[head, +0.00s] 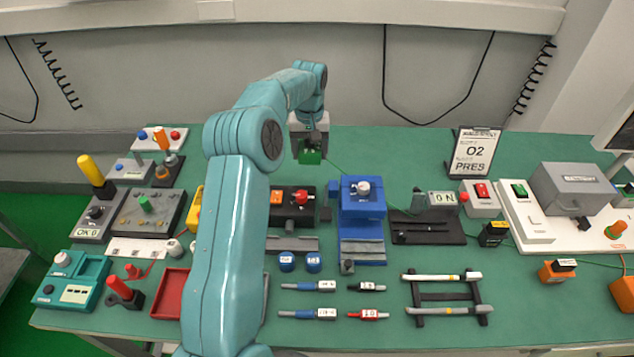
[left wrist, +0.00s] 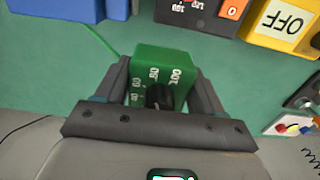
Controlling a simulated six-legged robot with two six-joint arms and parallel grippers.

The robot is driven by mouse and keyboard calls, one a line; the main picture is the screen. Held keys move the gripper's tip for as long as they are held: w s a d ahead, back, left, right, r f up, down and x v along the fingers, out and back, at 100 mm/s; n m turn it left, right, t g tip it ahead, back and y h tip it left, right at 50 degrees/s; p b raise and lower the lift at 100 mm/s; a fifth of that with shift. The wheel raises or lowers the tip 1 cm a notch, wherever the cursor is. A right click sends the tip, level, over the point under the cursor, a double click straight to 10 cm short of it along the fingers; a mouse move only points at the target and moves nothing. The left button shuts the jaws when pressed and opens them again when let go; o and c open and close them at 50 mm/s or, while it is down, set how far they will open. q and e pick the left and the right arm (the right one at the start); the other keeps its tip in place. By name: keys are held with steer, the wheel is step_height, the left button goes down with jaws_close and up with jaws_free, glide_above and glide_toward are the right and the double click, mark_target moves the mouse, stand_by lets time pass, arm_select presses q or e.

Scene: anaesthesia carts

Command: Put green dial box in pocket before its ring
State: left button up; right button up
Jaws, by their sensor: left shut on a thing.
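The green dial box (head: 310,157) is held in my left gripper (head: 309,144) over the back middle of the green table. In the left wrist view the green dial box (left wrist: 168,68) sits between the two dark fingers of my left gripper (left wrist: 165,85). It has white lettering and a black knob facing the camera. A thin green cord leaves its upper left side. How high it is above the table is hard to tell. I cannot make out the ring or the pocket. My right gripper is not in view.
A blue device (head: 362,200) and a black box with a red knob (head: 292,203) stand in front of the held box. A sign card (head: 474,153) stands at the back right. The table behind the blue device is mostly clear. My left arm hides part of the left middle.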

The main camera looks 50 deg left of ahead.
arm_select(q)
step_height(320, 180, down, 7)
steer(key=shift+w+d+f+p, duration=0.1)
steer(key=shift+f+p, duration=0.05)
steer(key=shift+p, duration=0.4)
steer(key=shift+f, duration=0.7)
step_height(320, 180, down, 4)
steer(key=shift+w+r+p, duration=0.1)
steer(key=shift+r+p, duration=0.15)
steer(key=shift+p, duration=0.25)
steer(key=shift+f, duration=0.3)
steer(key=o, duration=1.3)
steer(key=shift+o, duration=0.9)
